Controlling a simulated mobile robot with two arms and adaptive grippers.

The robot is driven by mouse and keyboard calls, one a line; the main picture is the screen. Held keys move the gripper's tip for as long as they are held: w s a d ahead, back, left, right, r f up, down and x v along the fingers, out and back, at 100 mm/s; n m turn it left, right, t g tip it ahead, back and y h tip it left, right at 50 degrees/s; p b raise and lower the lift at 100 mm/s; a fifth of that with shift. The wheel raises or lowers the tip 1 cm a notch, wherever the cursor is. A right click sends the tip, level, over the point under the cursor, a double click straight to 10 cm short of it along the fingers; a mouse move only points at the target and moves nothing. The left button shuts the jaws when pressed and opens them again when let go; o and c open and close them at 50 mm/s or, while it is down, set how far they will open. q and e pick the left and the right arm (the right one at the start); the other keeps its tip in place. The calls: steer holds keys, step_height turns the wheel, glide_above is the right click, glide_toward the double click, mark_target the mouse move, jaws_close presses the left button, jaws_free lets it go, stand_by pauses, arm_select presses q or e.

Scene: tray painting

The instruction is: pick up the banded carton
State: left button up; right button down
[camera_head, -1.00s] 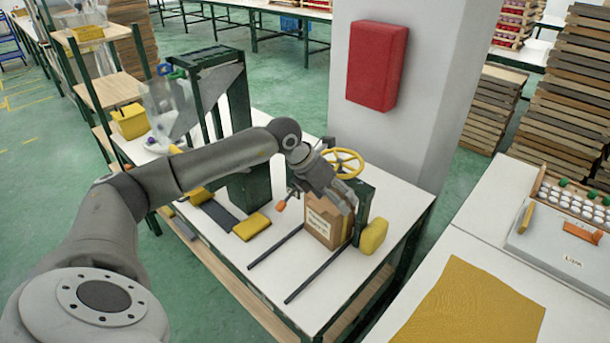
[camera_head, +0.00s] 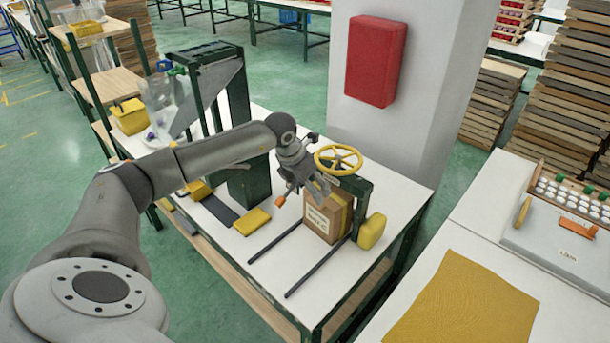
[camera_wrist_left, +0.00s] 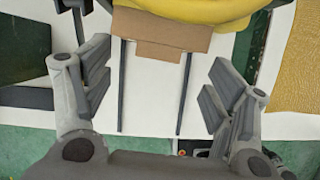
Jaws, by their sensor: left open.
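The banded carton (camera_head: 318,219) is a brown box with a white label on its front and a yellow band. It stands upright on the white table (camera_head: 279,263), at the green press with a yellow handwheel (camera_head: 338,152). My left gripper (camera_head: 308,193) is open and empty, just above and to the left of the carton, apart from it as far as I can tell. In the left wrist view the carton's brown face (camera_wrist_left: 160,38) lies ahead, beyond the spread fingers (camera_wrist_left: 160,95), with a yellow part over it. My right gripper is not in view.
Two dark rails (camera_head: 318,268) run along the table from the carton. A yellow pad (camera_head: 372,231) sits right of it, another yellow block (camera_head: 252,221) left. A green post stands behind, and a grey pillar with a red box (camera_head: 376,62) rises at the back.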

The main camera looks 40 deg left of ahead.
mark_target(327, 212)
arm_select(q)
steer(key=p+x, duration=0.1)
steer(key=x, duration=0.5)
steer(key=shift+w+f, duration=0.15)
steer(key=shift+f, duration=0.05)
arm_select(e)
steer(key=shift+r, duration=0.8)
arm_select(q)
steer(key=shift+c, duration=0.4)
